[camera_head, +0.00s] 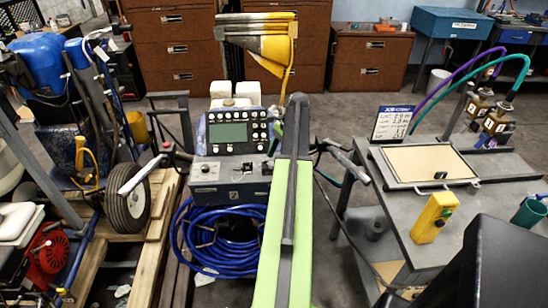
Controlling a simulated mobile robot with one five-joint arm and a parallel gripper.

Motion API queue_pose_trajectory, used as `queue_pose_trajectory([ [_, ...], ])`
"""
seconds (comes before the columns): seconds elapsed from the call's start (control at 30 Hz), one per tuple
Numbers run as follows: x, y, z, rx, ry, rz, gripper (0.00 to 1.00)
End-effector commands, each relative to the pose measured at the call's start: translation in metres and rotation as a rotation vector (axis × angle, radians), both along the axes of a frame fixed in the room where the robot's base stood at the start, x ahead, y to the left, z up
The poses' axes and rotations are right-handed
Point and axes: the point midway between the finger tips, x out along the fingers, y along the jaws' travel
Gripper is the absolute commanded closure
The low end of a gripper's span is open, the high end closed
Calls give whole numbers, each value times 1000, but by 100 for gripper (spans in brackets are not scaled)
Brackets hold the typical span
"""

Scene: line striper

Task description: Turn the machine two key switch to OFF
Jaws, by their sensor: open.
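The machine with a "2" label (234,195) stands at the middle, left of my arm. Its upper panel has a display (228,133) and several round buttons. The lower control panel (222,172) carries small dark controls, one at the left (204,169) and one towards the right (247,166). I cannot tell which is the key switch or how it is set. My green arm reaches up the middle and hides part of the machine's right side. My gripper (297,108) is at its dark far end, open, right of the panel and apart from those small controls; its fingers are hard to make out.
Blue hose (217,243) lies coiled below the panel. A wheeled machine (127,205) stands on a wooden pallet at the left. Brown cabinets line the back.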

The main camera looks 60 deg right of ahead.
Motion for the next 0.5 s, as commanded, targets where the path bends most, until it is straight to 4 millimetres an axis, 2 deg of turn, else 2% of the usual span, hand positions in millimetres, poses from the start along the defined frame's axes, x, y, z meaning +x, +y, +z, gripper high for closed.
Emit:
queue_pose_trajectory([
  [0.03, -2, -4, 18, 0, 0, -1, 48],
  [0.5, -23, -41, 125, 0, -1, 0, 48],
])
